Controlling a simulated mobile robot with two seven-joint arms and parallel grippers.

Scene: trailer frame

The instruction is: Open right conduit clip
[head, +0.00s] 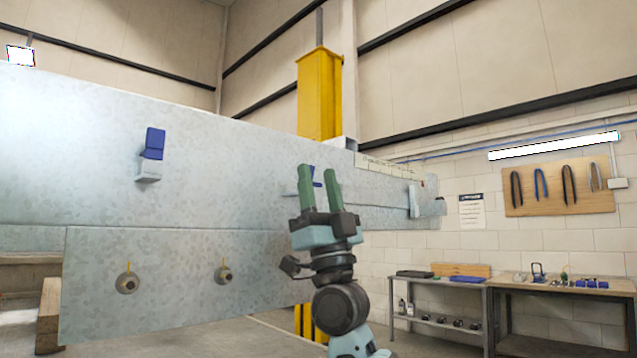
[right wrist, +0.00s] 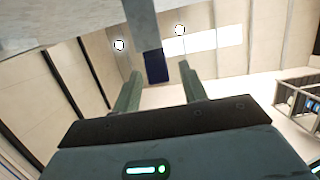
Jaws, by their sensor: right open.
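The right conduit clip (head: 317,177) shows as a small blue piece on the galvanized frame beam (head: 230,170), mostly hidden behind my right gripper's fingers. In the right wrist view a dark blue flap (right wrist: 156,66) hangs between the fingertips, closer to the left finger. Whether it touches a finger I cannot tell. My right gripper (head: 320,172) is open, its two green fingers pointing up in front of the beam; its fingers also show in the right wrist view (right wrist: 160,80). Another clip (head: 150,155), with a blue top and pale base, sits further left on the beam. My left gripper is not in view.
Two round fittings (head: 127,283) (head: 223,274) stick out of the lower plate. A yellow post (head: 320,95) stands behind the beam. A workbench (head: 560,288) and a shelf table (head: 440,300) stand at the right wall, under a tool board (head: 560,187).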

